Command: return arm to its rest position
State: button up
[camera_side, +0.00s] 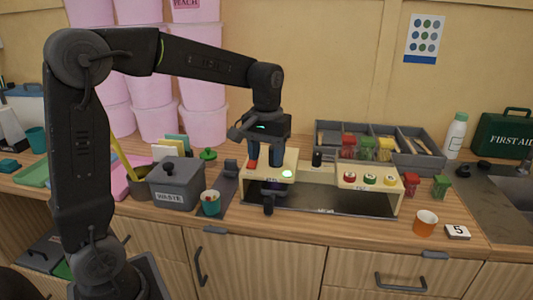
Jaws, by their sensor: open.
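My arm reaches over the counter from the left. My gripper (265,160) points down, open, just above the left end of a light wooden stand (262,177). No held object shows between its fingers. A small red item and a glowing pale green light (287,174) are on the stand close to the fingertips. Whether the fingers touch the stand I cannot tell. A dark part (268,203) shows below the stand's front.
Right of the gripper is a wooden block with coloured buttons (369,179). A grey divided tray (431,161) stands behind. A grey WASTE bin (176,186) and teal cup (211,203) are left. An orange cup (425,222) and number 5 card (457,231) are at front right.

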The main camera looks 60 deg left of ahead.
jog(key=s+d+m+t, duration=0.2)
jog(key=s+d+m, duration=0.1)
jog(key=s, duration=0.6)
jog(key=s+d+m+t, duration=0.3)
jog(key=s+d, duration=0.1)
jog(key=s, duration=0.5)
jog(key=shift+r+t, duration=0.3)
jog(key=shift+r, duration=0.05)
